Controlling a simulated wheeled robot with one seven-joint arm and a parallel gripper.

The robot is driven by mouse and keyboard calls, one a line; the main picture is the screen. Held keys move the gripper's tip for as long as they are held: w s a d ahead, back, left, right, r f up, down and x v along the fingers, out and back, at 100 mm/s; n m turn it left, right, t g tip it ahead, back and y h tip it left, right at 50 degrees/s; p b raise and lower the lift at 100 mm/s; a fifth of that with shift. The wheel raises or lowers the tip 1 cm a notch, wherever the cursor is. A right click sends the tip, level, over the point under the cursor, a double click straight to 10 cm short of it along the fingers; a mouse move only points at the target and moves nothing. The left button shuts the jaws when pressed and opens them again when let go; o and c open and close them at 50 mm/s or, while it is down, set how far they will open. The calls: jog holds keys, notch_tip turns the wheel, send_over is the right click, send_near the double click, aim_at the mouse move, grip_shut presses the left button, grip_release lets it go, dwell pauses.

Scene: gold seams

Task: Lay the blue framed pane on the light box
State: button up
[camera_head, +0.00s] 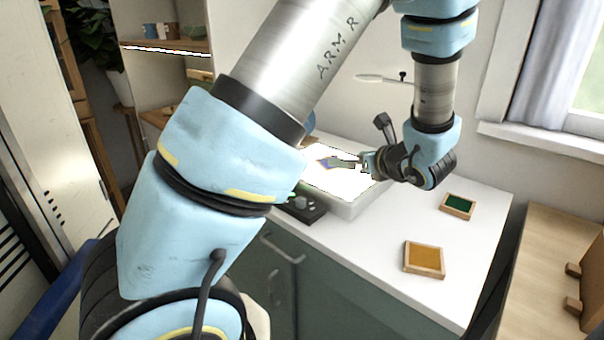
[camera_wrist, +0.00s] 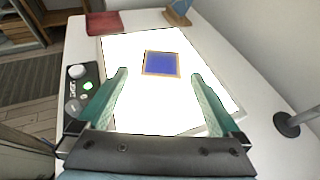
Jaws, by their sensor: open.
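The blue framed pane (camera_wrist: 162,63) lies flat on the glowing white light box (camera_wrist: 125,52), towards its far part in the wrist view. In the head view a small part of the pane (camera_head: 321,163) shows on the light box (camera_head: 352,202), beyond my gripper (camera_head: 345,163). In the wrist view my gripper (camera_wrist: 158,75) is open and empty. Its two green fingers stand apart over the light box, with the pane ahead between their tips. The pane is clear of both fingers.
A black control panel (camera_wrist: 73,103) with knobs and a green light adjoins the light box's left side. An amber framed pane (camera_head: 424,260) and a green one (camera_head: 458,206) lie on the white counter at right. A round dark base (camera_wrist: 287,124) stands right of the light box.

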jog(key=a+n+g, duration=0.1)
jog(key=a+n, duration=0.1)
jog(key=a, duration=0.2)
jog(key=s+a+f+n+g+y, duration=0.1)
jog(key=a+n+g, duration=0.1)
jog(key=a, duration=0.2)
jog(key=s+a+n+g+y, duration=0.1)
jog(key=a+n+g, duration=0.1)
jog(key=a+n, duration=0.1)
jog(key=shift+a+f, duration=0.2)
jog(key=shift+a, duration=0.45)
jog(key=s+a+n+g, duration=0.1)
jog(key=a+n+g, duration=0.1)
jog(key=a, duration=0.1)
jog(key=s+a+f+n, duration=0.1)
jog(key=shift+s+a+n+g, duration=0.3)
jog(key=shift+n+g, duration=0.1)
jog(key=s+a+r+n+g+h, duration=0.1)
jog(key=s+a+n+g+h, duration=0.2)
jog(key=n, duration=1.7)
jog(key=s+a+h, duration=0.4)
jog(key=shift+s, duration=0.35)
jog(key=shift+a+r, duration=0.1)
jog(key=shift+r, duration=0.1)
notch_tip(320, 180, up, 3)
jog(key=p, duration=0.3)
